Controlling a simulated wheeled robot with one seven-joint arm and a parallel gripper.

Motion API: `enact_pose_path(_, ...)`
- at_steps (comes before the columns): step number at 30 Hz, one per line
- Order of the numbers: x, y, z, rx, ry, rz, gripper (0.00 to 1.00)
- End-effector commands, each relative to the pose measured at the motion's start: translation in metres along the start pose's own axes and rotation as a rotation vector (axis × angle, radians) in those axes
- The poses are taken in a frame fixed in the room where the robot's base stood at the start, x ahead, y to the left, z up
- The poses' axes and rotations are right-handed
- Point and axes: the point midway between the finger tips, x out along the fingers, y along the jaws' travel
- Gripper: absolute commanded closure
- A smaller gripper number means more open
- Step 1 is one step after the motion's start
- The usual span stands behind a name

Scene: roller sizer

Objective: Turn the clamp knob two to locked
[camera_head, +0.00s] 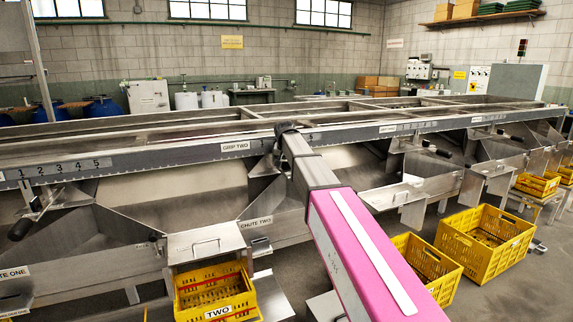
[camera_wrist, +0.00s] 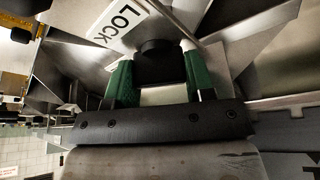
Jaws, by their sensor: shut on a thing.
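The clamp knob two is a dark, blocky knob (camera_wrist: 165,62) in the wrist view. It sits between the green fingers of my gripper (camera_wrist: 157,72), which is shut on it. In the head view my gripper (camera_head: 287,129) is at the machine's long rail, right of the "GRIP TWO" label (camera_head: 234,146). My arm hides the knob there. The knob's exact turn angle cannot be told.
The steel sizer rail (camera_head: 340,135) runs across the scene. Below it are sloping chutes, including the one labelled "CHUTE TWO" (camera_head: 256,223). Yellow crates stand below, one marked "TWO" (camera_head: 216,293) and a larger one (camera_head: 485,243) at right. Metal plates flank my gripper closely.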

Motion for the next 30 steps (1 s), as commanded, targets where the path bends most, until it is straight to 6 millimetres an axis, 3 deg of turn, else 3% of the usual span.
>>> enact_pose_path(30, 0.0003, -0.0006, -0.0006, 0.832, -0.001, 0.347, 0.75)
